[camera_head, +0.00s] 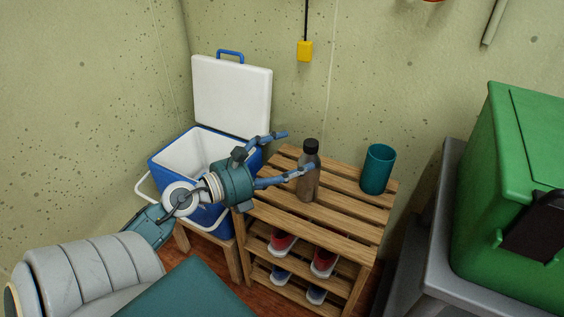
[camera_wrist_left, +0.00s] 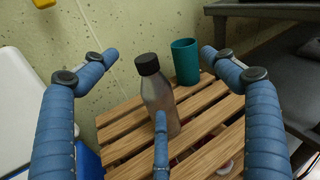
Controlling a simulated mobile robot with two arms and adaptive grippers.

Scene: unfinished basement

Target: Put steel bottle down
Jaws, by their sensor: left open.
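The steel bottle (camera_head: 308,180), grey-brown with a black cap, stands upright on the slatted wooden rack (camera_head: 345,226). My left gripper (camera_head: 299,152) is open, with its fingers apart around the bottle's near side in the head view. In the left wrist view the bottle (camera_wrist_left: 158,98) stands between the spread fingers of the gripper (camera_wrist_left: 160,50), with a gap on both sides. A third finger rises in front of the bottle's lower part and hides a bit of it. My right gripper is not in view.
A teal cup (camera_head: 378,169) stands on the rack to the right of the bottle. An open blue and white cooler (camera_head: 231,95) is at the left, close to my left arm. Shoes (camera_head: 281,241) are on the lower shelf. A green box (camera_head: 510,190) is at the right.

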